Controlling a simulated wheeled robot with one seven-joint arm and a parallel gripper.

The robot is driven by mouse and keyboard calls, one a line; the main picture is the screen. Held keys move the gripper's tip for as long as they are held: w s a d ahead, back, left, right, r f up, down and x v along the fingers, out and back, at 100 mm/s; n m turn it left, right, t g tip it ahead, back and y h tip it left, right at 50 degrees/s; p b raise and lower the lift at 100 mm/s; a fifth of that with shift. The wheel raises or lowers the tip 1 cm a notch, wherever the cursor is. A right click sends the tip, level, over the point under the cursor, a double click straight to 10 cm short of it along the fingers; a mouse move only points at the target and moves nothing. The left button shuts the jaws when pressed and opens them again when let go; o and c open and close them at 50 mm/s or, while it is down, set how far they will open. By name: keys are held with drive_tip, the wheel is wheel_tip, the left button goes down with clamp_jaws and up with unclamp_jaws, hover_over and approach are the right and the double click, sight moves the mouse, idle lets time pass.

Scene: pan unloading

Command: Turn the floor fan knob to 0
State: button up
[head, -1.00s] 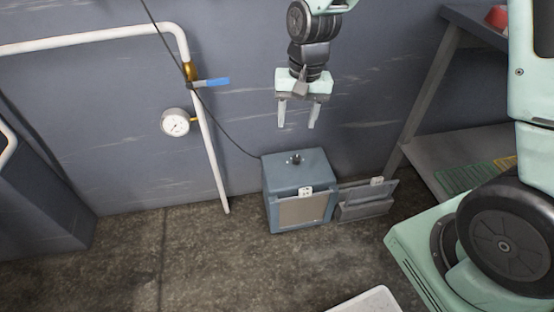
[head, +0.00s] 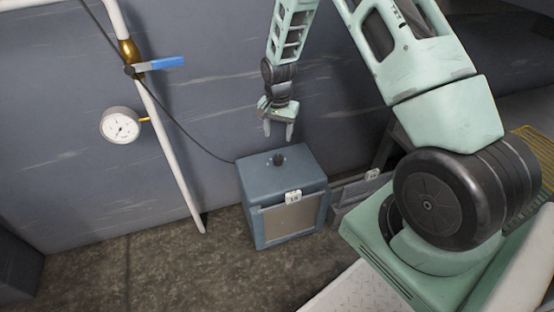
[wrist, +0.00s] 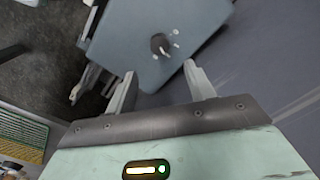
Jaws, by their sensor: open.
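The floor fan (head: 285,205) is a blue-grey box on the floor against the wall, with a pale front panel. Its dark round knob (head: 279,160) sits on the top face. In the wrist view the knob (wrist: 160,44) shows with small white marks around it, too small to read. My gripper (head: 279,133) is open and empty, pointing down above the knob. In the wrist view my gripper's fingertips (wrist: 159,70) are spread, and the knob appears beyond them, between their lines. The fingers appear apart from the knob.
A white pipe (head: 170,150) with a blue-handled valve (head: 158,63) and a gauge (head: 121,125) is left of the fan. A dark cable runs down to the fan. A grey holder (head: 355,194) stands close on its right. The floor at front left is clear.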

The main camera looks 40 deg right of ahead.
sight(278, 157)
wheel_tip(278, 157, down, 11)
drive_tip(key=b, duration=0.3)
drive_tip(key=shift+f, duration=0.15)
drive_tip(key=c, duration=1)
